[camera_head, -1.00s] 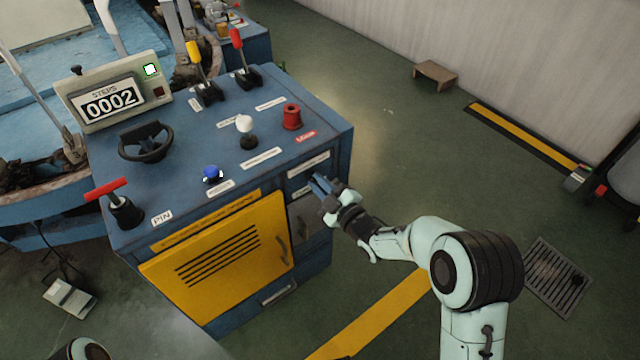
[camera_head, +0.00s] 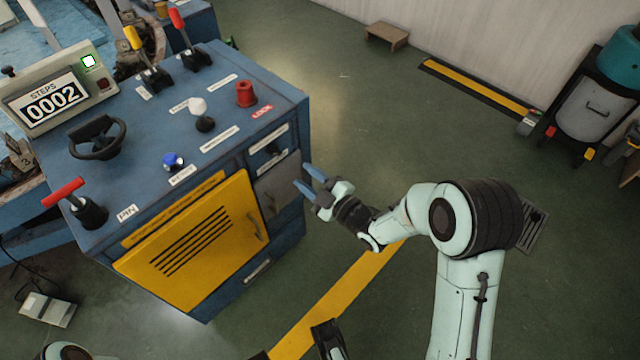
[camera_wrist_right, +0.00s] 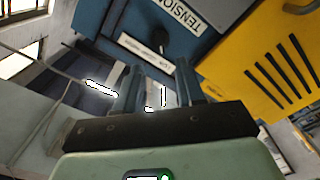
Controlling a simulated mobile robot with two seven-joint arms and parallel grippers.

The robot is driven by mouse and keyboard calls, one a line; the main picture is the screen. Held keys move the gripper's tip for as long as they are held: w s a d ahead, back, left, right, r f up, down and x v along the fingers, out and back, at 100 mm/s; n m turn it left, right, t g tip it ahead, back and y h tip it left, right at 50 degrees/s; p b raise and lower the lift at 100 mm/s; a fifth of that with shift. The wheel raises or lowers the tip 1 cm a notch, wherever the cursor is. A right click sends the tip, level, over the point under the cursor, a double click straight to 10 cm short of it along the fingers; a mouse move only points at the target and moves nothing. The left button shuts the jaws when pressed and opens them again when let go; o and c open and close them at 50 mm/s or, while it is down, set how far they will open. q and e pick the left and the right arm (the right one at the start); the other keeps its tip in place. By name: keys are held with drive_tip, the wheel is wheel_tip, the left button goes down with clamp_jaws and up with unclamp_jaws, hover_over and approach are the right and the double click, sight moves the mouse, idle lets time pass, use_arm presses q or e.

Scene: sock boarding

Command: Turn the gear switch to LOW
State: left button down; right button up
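On the blue machine's front face, right of the yellow door, a small dark switch (camera_head: 270,149) sits below a white label. A black knob (camera_wrist_right: 163,42) shows in the right wrist view, between the TENSION label and a smaller label too blurred to read. I cannot tell for sure that this is the gear switch, nor its setting. My right gripper (camera_head: 309,180) is open and empty, its two blue fingers apart, to the right of that panel and clear of it. In the wrist view its fingers (camera_wrist_right: 157,88) point toward the knob's side of the panel.
The blue machine (camera_head: 290,104) carries a black wheel (camera_head: 97,137), a red-handled lever (camera_head: 80,202), coloured knobs and a counter reading 0002 (camera_head: 55,100). Its yellow door (camera_head: 195,250) is beside the panel.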

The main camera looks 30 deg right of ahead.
use_arm(q)
drive_tip(key=shift+w+r, duration=0.4)
drive_tip(key=shift+w, duration=0.1)
use_arm(e)
drive_tip(key=v, duration=0.4)
use_arm(q)
drive_tip(key=shift+r+p, duration=0.1)
drive_tip(key=shift+p, duration=0.2)
use_arm(e)
drive_tip(key=shift+f, duration=0.1)
